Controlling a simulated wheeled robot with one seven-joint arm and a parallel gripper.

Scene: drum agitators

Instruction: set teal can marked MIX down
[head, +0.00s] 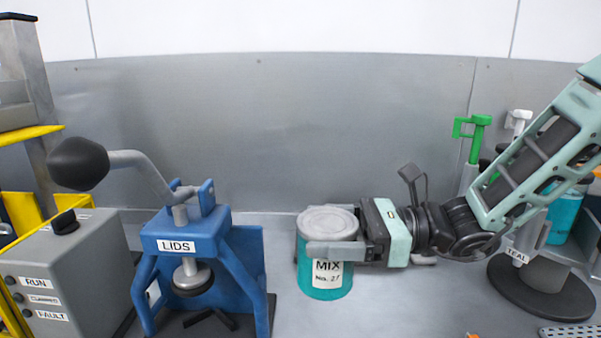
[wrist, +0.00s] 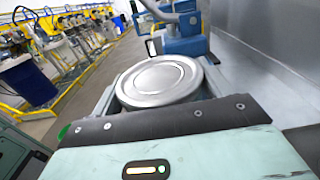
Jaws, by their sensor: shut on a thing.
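The teal can marked MIX (head: 322,279) has a grey metal lid and a white label reading MIX No. 21 or similar. It stands upright at the middle of the bench in the head view. My gripper (head: 328,243) reaches in from the right and is shut on the can near its top. In the wrist view the can's round lid (wrist: 160,80) shows between my fingers. I cannot tell whether the can's base touches the bench or hangs just above it.
A blue press labelled LIDS (head: 190,246) stands left of the can. A grey box with RUN and FAULT labels (head: 65,270) is at far left. A stand labelled TEAL (head: 540,285) is at right. Bare bench (head: 420,300) lies between can and stand.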

